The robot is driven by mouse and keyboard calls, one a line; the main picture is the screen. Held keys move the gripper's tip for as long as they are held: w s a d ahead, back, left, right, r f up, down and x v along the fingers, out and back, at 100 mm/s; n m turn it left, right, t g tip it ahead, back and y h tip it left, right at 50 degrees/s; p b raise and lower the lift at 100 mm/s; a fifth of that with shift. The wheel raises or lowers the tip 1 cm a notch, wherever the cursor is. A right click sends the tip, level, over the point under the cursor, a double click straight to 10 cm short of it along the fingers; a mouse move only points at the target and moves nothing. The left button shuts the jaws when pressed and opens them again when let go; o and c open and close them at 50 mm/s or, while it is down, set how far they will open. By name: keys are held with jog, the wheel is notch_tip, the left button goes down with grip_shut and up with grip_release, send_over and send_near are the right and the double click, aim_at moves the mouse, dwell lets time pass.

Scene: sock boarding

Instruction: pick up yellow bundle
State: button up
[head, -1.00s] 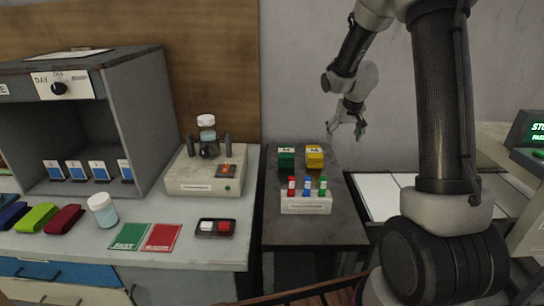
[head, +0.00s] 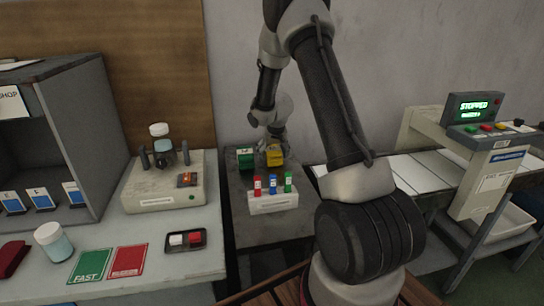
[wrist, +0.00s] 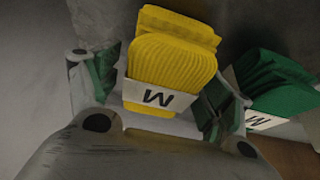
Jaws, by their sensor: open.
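The yellow bundle (head: 274,155) stands on the dark side table, partly hidden by my gripper in the head view. In the wrist view the yellow bundle (wrist: 172,55) is folded ribbed fabric with a white band marked M, seen between my fingers. My gripper (wrist: 160,88) is open, with one green-padded finger on either side of the bundle; I cannot tell whether the pads touch it. In the head view my gripper (head: 268,148) is down at the bundle.
A green bundle (wrist: 275,85) with an M band is close beside one finger; it also shows in the head view (head: 245,158). A white rack (head: 273,203) with red, blue and green capped items stands in front. A conveyor machine (head: 480,150) reading STOPPED is at right.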

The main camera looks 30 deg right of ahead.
jog(key=shift+f, duration=0.2)
dwell(0.7)
jog(key=c, duration=1.2)
